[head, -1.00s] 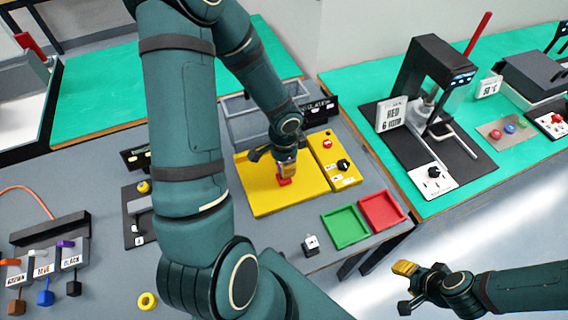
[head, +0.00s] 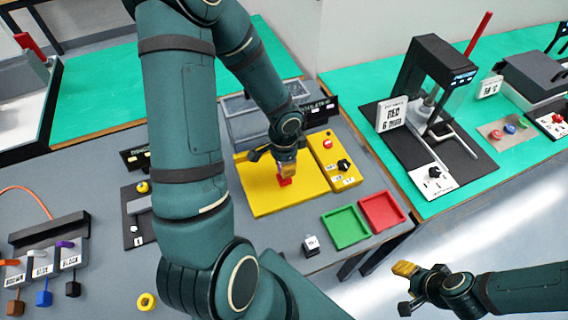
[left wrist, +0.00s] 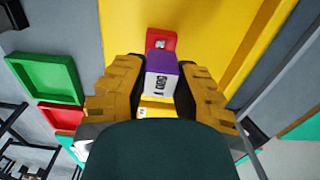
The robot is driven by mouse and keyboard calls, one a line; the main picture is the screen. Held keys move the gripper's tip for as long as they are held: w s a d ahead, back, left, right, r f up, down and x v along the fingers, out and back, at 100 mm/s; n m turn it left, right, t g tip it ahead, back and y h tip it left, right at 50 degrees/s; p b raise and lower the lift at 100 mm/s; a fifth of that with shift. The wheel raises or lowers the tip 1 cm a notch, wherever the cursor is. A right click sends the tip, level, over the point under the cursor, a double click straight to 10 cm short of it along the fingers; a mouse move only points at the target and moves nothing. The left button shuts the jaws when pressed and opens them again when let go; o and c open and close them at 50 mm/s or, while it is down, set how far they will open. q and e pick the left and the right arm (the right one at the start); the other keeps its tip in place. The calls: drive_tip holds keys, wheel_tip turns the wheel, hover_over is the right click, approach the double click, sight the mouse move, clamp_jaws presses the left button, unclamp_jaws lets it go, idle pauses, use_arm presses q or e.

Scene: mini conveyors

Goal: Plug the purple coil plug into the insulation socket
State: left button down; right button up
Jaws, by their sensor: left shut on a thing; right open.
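My left gripper (head: 286,166) is over the yellow plate, its fingers pointing down beside a small red block. In the left wrist view, the left gripper (left wrist: 160,85) is shut on the purple coil plug (left wrist: 162,65), a block with a purple face and a white lettered side. The red block (left wrist: 160,41), with a pale spot on its face, is just past the plug on the yellow plate; it looks like the insulation socket. I cannot tell whether plug and socket touch. In the head view the plug is hidden by the gripper. My right gripper (head: 404,287) is open and empty, off the table's edge.
The yellow plate (head: 258,203) has a panel with a red button and black knob (head: 336,162) at its right. Green (head: 345,226) and red (head: 382,211) trays lie to the right. A grey box (head: 240,120) stands behind. A lever rack (head: 50,235) is at left.

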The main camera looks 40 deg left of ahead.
use_arm(q)
drive_tip(key=shift+f+b, duration=1.35)
drive_tip(key=shift+f, duration=0.1)
drive_tip(key=c, duration=0.8)
unclamp_jaws()
drive_tip(key=shift+r, duration=0.1)
drive_tip(key=shift+o, duration=0.2)
wheel_tip(320, 180, up, 12)
drive_tip(key=shift+r, duration=0.1)
